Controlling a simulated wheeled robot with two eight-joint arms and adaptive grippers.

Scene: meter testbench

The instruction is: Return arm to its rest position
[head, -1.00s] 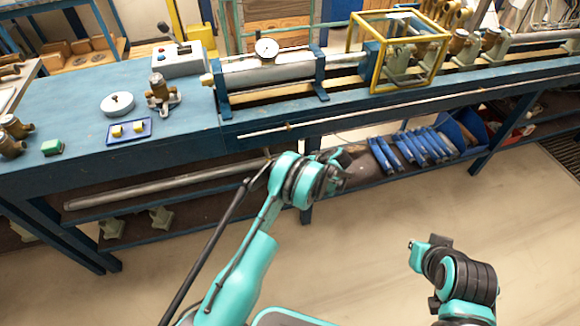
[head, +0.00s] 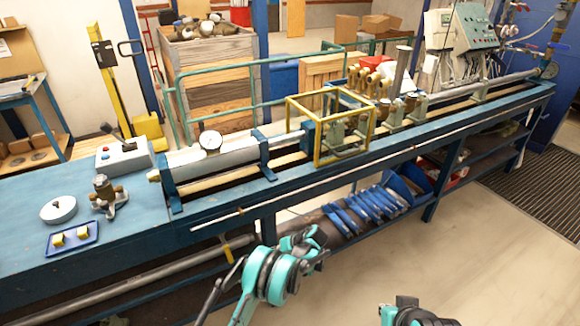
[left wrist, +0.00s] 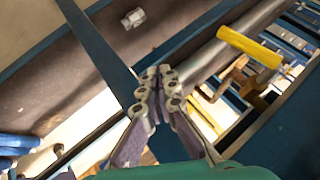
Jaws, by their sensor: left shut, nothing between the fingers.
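My left arm (head: 268,275), teal and black, stands in front of the bench in the lower middle of the head view. Its end is close to the bench's lower shelf, and the fingers are hard to make out there. In the left wrist view my left gripper (left wrist: 160,78) is shut, its fingertips together with nothing between them. Blue frame beams and a dark shelf lie behind the fingers. Part of my right arm (head: 412,314) shows at the bottom edge of the head view; its gripper fingers do not show.
The blue bench (head: 30,225) carries a gauge (head: 210,141), a yellow frame (head: 318,163) and brass meters (head: 372,82). Blue parts (head: 365,205) lie on the lower shelf. The left wrist view shows a yellow piece (left wrist: 250,46) by a pipe. Floor (head: 480,250) at right is clear.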

